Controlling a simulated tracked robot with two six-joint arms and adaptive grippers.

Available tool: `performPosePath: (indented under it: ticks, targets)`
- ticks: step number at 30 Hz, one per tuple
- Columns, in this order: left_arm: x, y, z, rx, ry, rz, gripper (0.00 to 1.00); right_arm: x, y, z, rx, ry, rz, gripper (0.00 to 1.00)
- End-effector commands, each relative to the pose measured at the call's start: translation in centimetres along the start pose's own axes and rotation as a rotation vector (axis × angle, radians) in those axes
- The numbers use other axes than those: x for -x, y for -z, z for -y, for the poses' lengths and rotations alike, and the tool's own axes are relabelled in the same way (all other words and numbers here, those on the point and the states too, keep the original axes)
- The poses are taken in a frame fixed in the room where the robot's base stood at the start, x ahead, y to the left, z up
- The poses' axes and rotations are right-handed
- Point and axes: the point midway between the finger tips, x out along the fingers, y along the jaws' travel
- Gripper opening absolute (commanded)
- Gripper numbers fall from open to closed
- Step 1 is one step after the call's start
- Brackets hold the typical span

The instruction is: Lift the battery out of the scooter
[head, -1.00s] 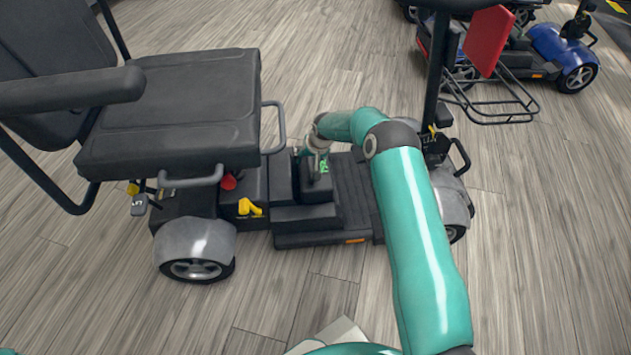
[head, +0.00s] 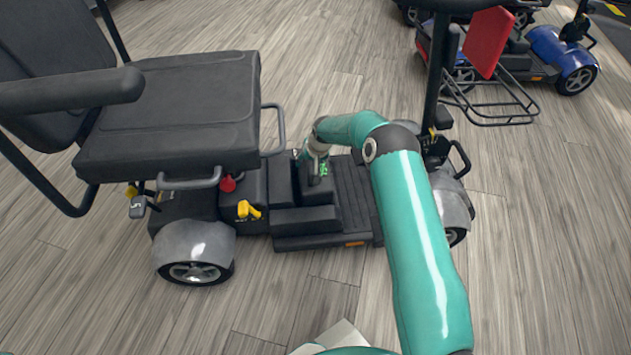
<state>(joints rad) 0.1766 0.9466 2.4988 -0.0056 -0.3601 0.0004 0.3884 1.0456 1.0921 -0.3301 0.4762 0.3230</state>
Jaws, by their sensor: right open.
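The grey scooter (head: 195,245) stands side-on in front of me, its black seat (head: 175,112) at the left and its tiller at the right. The battery (head: 312,190) is a black box on the deck in front of the seat, with a green marking near its top. My right gripper (head: 317,172) is open over the top of the battery, reaching in from the right. It is small in the picture, and I cannot tell whether its fingers touch the battery or its handle. My left gripper is not in view.
A yellow lever (head: 248,209) and a red knob (head: 228,183) sit below the seat. The seat overhangs just left of the battery, and the tiller column (head: 434,80) rises at the right. A blue scooter (head: 560,48) stands behind.

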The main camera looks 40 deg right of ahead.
Motion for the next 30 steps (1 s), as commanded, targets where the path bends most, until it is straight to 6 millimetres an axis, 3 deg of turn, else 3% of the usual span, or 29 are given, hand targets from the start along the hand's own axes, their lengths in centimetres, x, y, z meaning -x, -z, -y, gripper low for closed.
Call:
performPosePath:
  ticks: [3,9,12,30]
  targets:
    - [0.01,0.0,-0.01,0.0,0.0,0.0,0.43,0.01,0.01,0.01,0.0,0.0,0.0,0.45]
    - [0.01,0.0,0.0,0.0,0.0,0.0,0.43,0.01,0.01,0.02,0.0,0.0,0.0,0.12]
    - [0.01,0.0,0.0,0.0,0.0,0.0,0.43,0.0,0.01,0.0,0.0,0.0,0.0,0.0]
    - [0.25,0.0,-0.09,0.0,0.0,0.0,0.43,0.48,0.52,0.1,0.001,0.001,-0.01,0.0]
